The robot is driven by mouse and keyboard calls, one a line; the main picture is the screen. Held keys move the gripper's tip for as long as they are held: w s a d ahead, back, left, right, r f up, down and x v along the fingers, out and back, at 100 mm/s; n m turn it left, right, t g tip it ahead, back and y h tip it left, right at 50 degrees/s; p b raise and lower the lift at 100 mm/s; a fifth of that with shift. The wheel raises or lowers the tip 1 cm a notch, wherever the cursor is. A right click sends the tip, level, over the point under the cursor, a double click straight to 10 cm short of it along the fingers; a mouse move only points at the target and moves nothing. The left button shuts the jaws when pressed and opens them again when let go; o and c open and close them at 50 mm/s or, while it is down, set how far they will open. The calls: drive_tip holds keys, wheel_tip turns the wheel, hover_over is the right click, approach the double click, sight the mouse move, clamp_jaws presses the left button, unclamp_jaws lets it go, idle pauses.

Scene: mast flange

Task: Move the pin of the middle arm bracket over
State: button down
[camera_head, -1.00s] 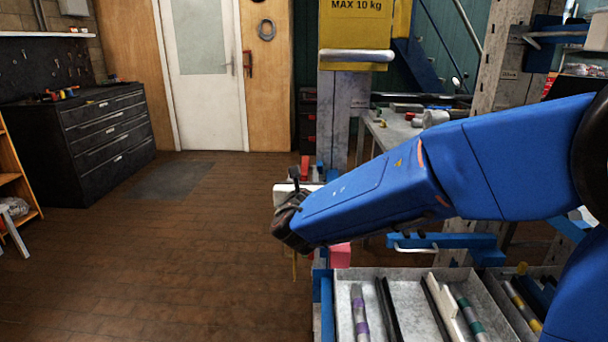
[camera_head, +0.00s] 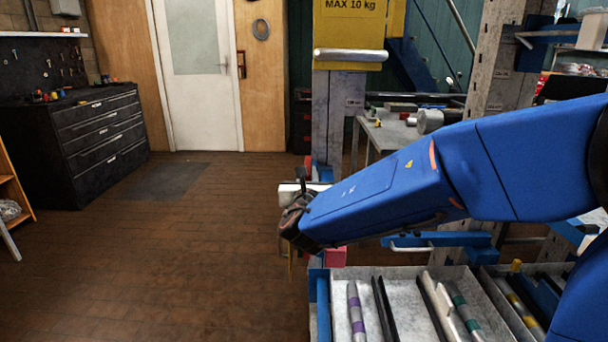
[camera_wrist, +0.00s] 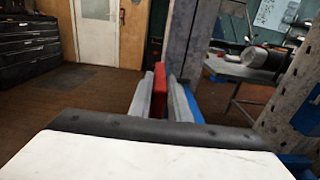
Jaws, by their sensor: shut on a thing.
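In the wrist view, my gripper (camera_wrist: 160,76) has its two grey fingers close together on either side of a narrow red piece (camera_wrist: 158,84), which I take to be the pin. Its lower end is hidden between the fingers. The grey post (camera_wrist: 180,38) stands just beyond the fingertips, and a blue part (camera_wrist: 197,116) lies close to the right finger. In the head view, small red and blue parts show at the post (camera_head: 336,125) behind my wrist. My blue arm covers most of the fingers there, and the middle arm bracket cannot be made out clearly.
A yellow box (camera_head: 349,30) marked MAX 10 kg is on the post above. A tray (camera_head: 398,300) with several rods lies at lower right. A pink-red block (camera_head: 336,257) is below my arm. A workbench (camera_head: 393,132) stands behind. The floor at left is open.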

drive_tip(key=c, duration=1.6)
unclamp_jaws()
drive_tip(key=shift+d, duration=0.25)
drive_tip(key=shift+c, duration=0.2)
drive_tip(key=shift+s, duration=0.15)
drive_tip(key=s, duration=1.7)
drive_tip(key=shift+a, duration=0.35)
drive_tip(key=shift+s, duration=0.1)
